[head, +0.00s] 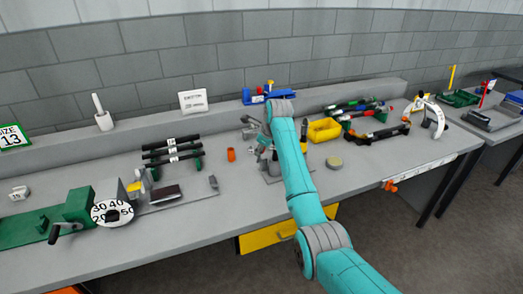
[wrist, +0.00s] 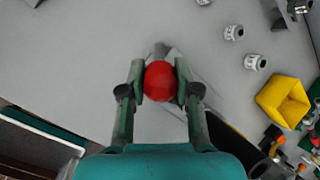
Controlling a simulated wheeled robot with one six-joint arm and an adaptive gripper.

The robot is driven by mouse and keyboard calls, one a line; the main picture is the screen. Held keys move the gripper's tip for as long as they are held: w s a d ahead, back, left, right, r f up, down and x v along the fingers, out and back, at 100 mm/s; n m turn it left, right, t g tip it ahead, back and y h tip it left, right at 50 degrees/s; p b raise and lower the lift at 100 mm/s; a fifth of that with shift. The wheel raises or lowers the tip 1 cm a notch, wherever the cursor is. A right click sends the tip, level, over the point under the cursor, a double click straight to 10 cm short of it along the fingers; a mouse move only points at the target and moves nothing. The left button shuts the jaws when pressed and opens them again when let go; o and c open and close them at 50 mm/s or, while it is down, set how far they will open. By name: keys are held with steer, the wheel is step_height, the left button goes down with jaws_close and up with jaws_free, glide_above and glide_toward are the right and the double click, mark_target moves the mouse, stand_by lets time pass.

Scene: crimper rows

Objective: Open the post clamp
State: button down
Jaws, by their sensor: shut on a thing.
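My gripper (wrist: 160,82) is in the middle of the wrist view, with its two fingers closed on either side of a red ball knob (wrist: 160,80). A grey, pointed metal part shows just behind the knob; the rest of what the knob belongs to is hidden below it. In the head view my teal arm reaches over the bench and covers most of the spot. Small grey metal parts (head: 251,134) show to the left of the arm, and I cannot tell which is the post clamp. The knob does not show clearly there.
A yellow bin (head: 324,130) stands just right of my arm, and it also shows in the wrist view (wrist: 283,101). Black-handled tools lie on racks on both sides. A green machine with a dial (head: 112,212) is at front left.

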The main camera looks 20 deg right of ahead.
steer(key=shift+w+r, duration=0.1)
steer(key=shift+w, duration=0.05)
steer(key=c, duration=0.8)
jaws_free()
steer(key=v, duration=1.1)
steer(key=shift+r, duration=0.4)
